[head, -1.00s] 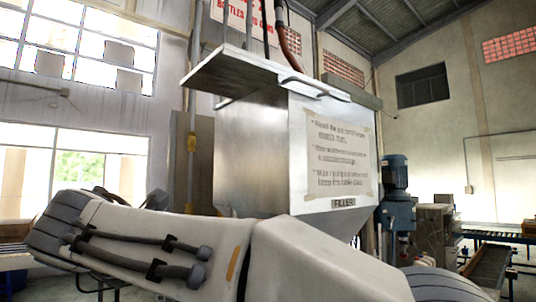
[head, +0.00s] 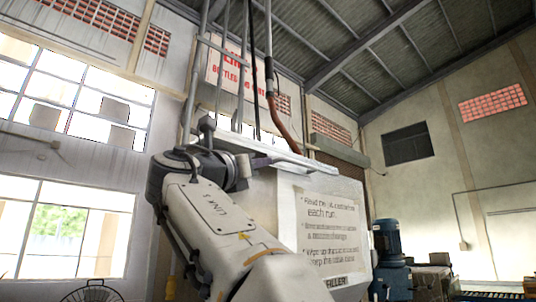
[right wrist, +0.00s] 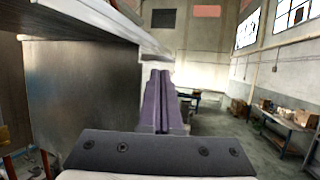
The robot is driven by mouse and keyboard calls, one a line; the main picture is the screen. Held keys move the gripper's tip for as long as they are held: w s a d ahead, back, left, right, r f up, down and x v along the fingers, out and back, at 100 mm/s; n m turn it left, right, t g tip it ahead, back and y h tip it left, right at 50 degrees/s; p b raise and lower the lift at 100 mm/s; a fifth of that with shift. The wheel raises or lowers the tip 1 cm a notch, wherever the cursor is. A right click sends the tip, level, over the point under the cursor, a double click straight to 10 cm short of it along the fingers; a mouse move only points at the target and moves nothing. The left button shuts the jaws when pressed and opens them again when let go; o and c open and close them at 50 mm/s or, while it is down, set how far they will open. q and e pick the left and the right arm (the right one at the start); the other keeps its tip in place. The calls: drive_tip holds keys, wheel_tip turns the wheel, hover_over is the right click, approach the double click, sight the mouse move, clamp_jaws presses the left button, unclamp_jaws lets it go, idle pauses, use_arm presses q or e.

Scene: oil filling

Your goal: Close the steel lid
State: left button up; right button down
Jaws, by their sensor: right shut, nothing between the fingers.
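The steel lid (head: 292,160) lies at the top of the filler hopper (head: 289,205), seen from below in the head view, so its upper side is hidden. In the right wrist view the lid (right wrist: 75,20) juts out overhead at upper left, beyond the hopper's steel wall (right wrist: 80,105). My right gripper (head: 268,162) is up at the lid's edge level, partly hidden by my wrist in the head view. Its purple fingers (right wrist: 160,100) are shut and empty, beside and below the lid's edge. Whether they touch it I cannot tell. My left gripper is out of view.
Pipes and a brown hose (head: 272,110) rise above the hopper. A blue motor (head: 387,240) stands at its right. In the right wrist view a workbench (right wrist: 285,122) with boxes stands at the right, with open floor before it.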

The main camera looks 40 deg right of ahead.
sight(280, 159)
drive_tip(key=p+x, duration=0.2)
drive_tip(key=x, duration=0.4)
drive_tip(key=shift+f, duration=0.1)
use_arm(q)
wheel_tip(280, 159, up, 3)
